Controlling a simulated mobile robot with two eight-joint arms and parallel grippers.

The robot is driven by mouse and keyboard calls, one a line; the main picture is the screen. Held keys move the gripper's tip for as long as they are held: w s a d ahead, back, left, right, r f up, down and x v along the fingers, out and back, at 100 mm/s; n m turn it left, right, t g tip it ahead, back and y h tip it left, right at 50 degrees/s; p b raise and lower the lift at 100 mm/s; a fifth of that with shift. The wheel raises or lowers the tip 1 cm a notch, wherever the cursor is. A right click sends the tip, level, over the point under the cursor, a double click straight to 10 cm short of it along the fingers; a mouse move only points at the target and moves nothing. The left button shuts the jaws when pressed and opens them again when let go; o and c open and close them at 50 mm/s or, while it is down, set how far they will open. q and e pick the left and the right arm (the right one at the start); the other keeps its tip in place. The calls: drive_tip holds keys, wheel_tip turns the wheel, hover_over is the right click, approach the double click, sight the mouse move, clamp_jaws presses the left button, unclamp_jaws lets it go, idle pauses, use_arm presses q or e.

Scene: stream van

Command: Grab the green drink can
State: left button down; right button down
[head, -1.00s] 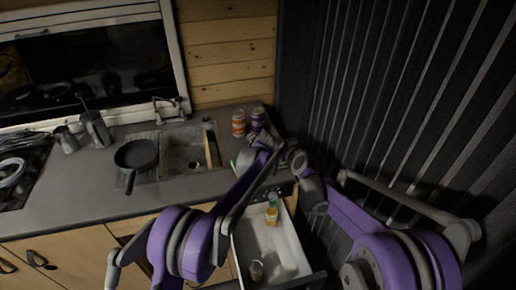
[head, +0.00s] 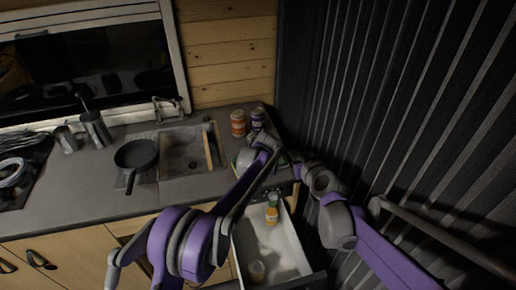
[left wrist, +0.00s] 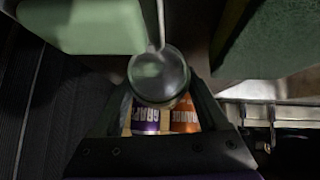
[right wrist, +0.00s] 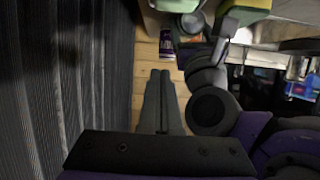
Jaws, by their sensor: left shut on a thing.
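In the left wrist view my left gripper (left wrist: 160,84) is shut around a drink can (left wrist: 158,70), seen end-on by its pale round lid. Its coloured side is mostly hidden, so I cannot read its label. Behind it stand a purple grape can (left wrist: 146,118) and an orange can (left wrist: 184,118). In the head view the orange can (head: 238,123) and purple can (head: 257,119) stand at the counter's back corner; my left arm hides the held can. In the right wrist view my right gripper (right wrist: 160,76) has its fingers together, empty, with the purple can (right wrist: 167,45) beyond.
A sink (head: 186,150) and a pan (head: 136,154) are left of the cans. A dark ribbed wall (head: 395,90) closes off the right. Pale green blocks (left wrist: 100,22) flank my left gripper closely.

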idle(0.3)
drive_tip(key=s+d+f+m+g+h, duration=0.1)
drive_tip(key=s+d+f+g, duration=0.1)
drive_tip(key=s, duration=0.9)
drive_tip(key=s+d+f+m+g+h, duration=0.1)
drive_tip(key=s+d+f+g+h, duration=0.1)
drive_tip(key=s, duration=0.9)
drive_tip(key=s+d+f+m+g+h, duration=0.1)
drive_tip(key=s+d+f+g, duration=0.2)
drive_tip(key=s, duration=0.8)
wheel_tip(320, 180, down, 3)
drive_tip(key=shift+d+r+m+g, duration=0.2)
drive_tip(key=shift+d+m+g, duration=0.1)
drive_tip(key=shift+d, duration=0.9)
use_arm(q)
drive_tip(key=shift+r, duration=0.15)
